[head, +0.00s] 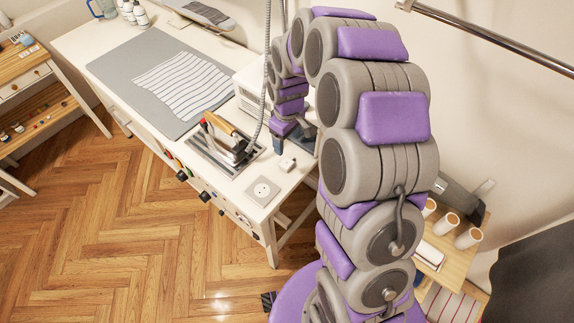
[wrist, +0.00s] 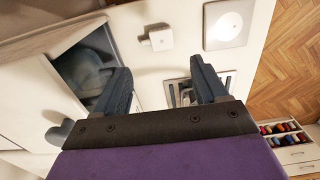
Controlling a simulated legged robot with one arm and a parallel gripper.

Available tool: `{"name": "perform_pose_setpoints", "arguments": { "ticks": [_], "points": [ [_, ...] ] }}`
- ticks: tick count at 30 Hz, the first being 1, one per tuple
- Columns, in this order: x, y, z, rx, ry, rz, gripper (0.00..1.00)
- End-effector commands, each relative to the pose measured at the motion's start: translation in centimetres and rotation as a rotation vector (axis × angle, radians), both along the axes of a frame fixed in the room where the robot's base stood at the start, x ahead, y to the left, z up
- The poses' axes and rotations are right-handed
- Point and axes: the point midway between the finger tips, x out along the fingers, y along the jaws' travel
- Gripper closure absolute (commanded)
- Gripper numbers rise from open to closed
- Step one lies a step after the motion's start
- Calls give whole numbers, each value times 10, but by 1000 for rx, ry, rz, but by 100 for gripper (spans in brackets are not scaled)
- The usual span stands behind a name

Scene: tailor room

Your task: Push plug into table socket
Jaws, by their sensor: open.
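The white plug (head: 287,163) lies on the white table near its right end. In the wrist view the plug (wrist: 158,38) is just beyond my fingertips, between their lines and not touched. The table socket (head: 262,191) is a pale square plate with a round recess, nearer the table's front corner than the plug. In the wrist view the socket (wrist: 229,24) is to the right of the plug, its recess brightly lit. My gripper (wrist: 160,68) is open and empty, with its two dark fingers well apart.
An iron (head: 226,137) stands on a metal rest left of the plug, with a cable rising from it. A white box-like machine (head: 253,88) is behind. A grey mat (head: 118,65) with striped cloth covers the table's far part. Wooden floor (head: 150,230) is clear in front.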

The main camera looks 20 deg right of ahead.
Motion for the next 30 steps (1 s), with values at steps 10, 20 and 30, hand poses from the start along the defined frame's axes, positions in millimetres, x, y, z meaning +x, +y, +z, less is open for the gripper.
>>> {"name": "perform_pose_setpoints", "arguments": {
  "ticks": [10, 20, 30],
  "points": [
    [-1, -1, -56, 0, 3, 0, 28],
    [-1, 0, -56, 0, 1, 0, 28],
    [-1, 1, -97, 0, 6, 1, 28]
  ]
}}
